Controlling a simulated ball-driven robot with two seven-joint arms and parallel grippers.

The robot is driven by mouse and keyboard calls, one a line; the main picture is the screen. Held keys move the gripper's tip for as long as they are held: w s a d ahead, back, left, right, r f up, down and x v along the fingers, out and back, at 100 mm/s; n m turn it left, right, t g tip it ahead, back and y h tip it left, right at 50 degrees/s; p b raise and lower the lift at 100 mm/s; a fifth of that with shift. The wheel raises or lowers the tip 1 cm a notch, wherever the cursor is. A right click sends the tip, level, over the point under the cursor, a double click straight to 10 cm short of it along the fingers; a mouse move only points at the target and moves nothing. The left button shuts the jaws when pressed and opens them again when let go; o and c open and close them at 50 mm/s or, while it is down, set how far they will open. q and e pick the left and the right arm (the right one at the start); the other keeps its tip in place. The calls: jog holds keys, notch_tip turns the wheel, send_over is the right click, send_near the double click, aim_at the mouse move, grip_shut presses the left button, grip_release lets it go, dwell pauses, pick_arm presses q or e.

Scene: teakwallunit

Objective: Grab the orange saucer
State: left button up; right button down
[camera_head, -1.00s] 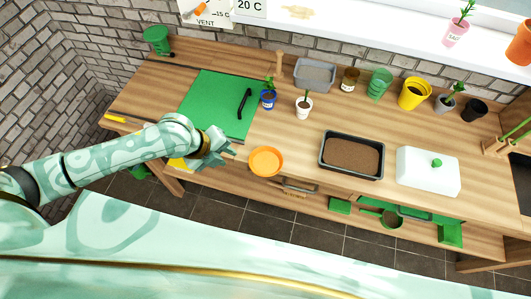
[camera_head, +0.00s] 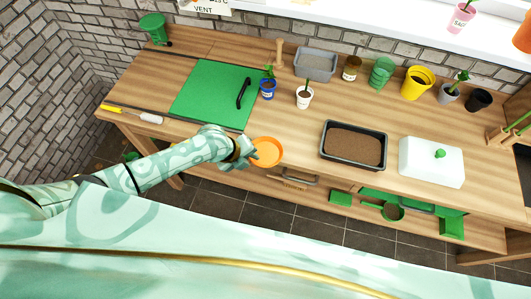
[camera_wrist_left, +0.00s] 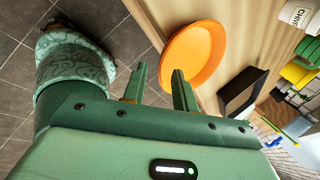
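The orange saucer (camera_head: 267,152) lies on the wooden bench near its front edge. It also shows in the left wrist view (camera_wrist_left: 193,52), just beyond my fingertips. My left gripper (camera_head: 252,151) is at the saucer's left rim in the head view. In the left wrist view the left gripper (camera_wrist_left: 157,78) has its two fingers apart with nothing held between them; one finger overlaps the saucer's rim in the picture. Whether it touches the rim I cannot tell. My right gripper is not in view.
A green mat (camera_head: 212,94) with a black handle lies behind my left arm. A soil-filled dark tray (camera_head: 353,146) and a white lidded box (camera_head: 432,162) stand to the right. Small pots, including a white one (camera_head: 304,97), stand behind. Bench between saucer and tray is clear.

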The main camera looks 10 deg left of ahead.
pick_arm(q)
jog(key=shift+w+d+f, duration=0.2)
jog(key=shift+f, duration=0.25)
grip_shut()
